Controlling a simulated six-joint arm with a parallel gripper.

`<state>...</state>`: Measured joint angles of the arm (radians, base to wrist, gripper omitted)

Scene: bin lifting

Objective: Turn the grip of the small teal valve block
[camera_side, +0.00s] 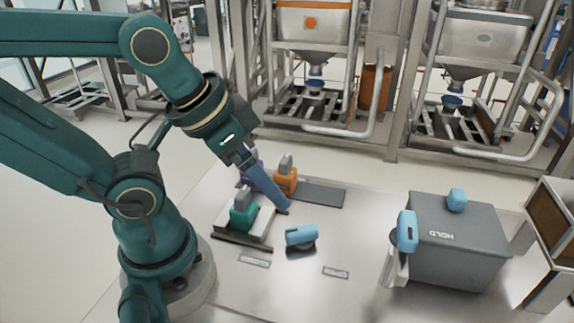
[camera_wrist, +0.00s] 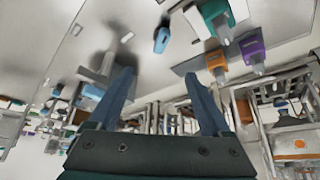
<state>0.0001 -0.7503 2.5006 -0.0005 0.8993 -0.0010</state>
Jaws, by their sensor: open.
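The small teal valve block (camera_side: 242,214) stands on a pale plate (camera_side: 262,226) left of centre in the side view, with its grey grip (camera_side: 243,196) on top. The block also shows at the top of the wrist view (camera_wrist: 214,12), its grip pointing down in that picture. My gripper (camera_side: 283,210) points down and to the right, right of the teal block in the side view. In the wrist view its two blue fingers (camera_wrist: 159,74) are spread wide with nothing between them. I cannot tell how high the fingertips are above the table.
An orange block (camera_side: 286,182) and a purple block (camera_side: 252,173) stand behind the teal one, partly behind my fingers. A light blue piece (camera_side: 300,235) sits in front of my gripper. A grey HOLD box (camera_side: 470,262) stands at right. The table between is mostly clear.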

